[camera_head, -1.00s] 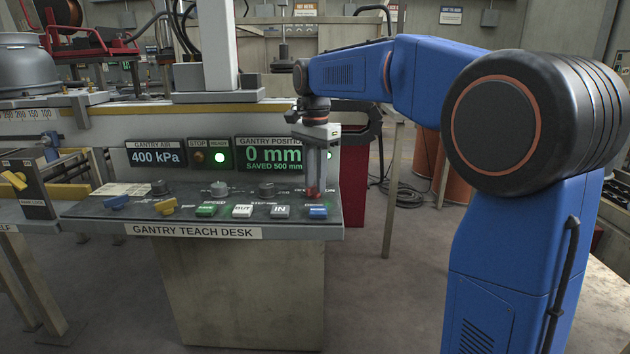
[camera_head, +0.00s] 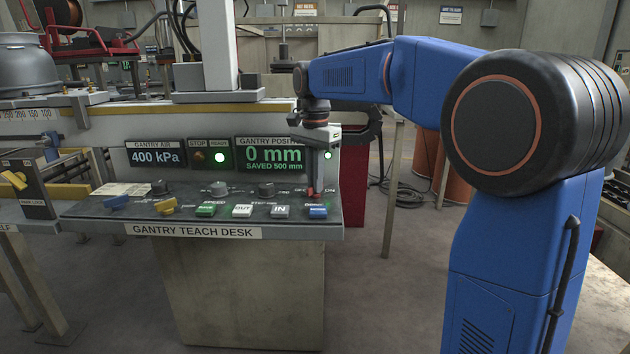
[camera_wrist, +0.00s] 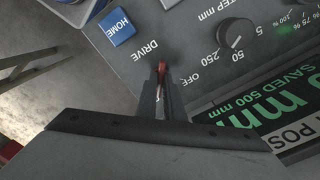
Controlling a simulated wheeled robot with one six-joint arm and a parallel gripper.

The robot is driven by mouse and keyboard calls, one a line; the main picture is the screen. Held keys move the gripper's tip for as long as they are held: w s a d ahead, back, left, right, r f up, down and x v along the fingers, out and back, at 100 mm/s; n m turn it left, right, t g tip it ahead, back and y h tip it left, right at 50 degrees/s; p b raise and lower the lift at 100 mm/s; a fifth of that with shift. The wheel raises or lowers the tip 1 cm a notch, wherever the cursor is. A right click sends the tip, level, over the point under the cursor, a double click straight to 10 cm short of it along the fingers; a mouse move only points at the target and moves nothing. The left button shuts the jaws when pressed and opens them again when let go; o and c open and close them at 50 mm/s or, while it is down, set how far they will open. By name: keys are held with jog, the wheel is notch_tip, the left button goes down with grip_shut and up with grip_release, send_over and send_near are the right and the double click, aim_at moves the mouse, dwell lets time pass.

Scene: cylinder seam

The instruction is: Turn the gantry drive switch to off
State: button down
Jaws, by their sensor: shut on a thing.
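The gantry drive switch is a small red lever, seen in the wrist view (camera_wrist: 161,67) below the word DRIVE, with OFF printed to its right. My gripper's fingers (camera_wrist: 160,85) are shut on this lever from both sides. They hide most of the switch and the print below it. In the head view my gripper (camera_head: 313,185) reaches down to the right end of the gantry teach desk (camera_head: 90,228). A little red of the switch shows at its fingertips. I cannot tell exactly which mark the lever points to.
A blue HOME button (camera_wrist: 117,27) lies close to the switch. A black step knob (camera_wrist: 235,33) is on its other side. The position display (camera_head: 270,154) reads 0 mm, saved 500 mm. Other buttons line the desk's front.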

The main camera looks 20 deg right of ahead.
jog(key=n, duration=0.4)
jog(key=shift+n, duration=0.4)
jog(key=n, duration=0.5)
jog(key=shift+n, duration=0.3)
jog(key=n, duration=0.6)
jog(key=shift+n, duration=0.4)
jog(key=c, duration=1.9)
grip_release()
jog(key=shift+o, duration=0.2)
notch_tip(320, 180, up, 17)
jog(key=shift+r, duration=0.2)
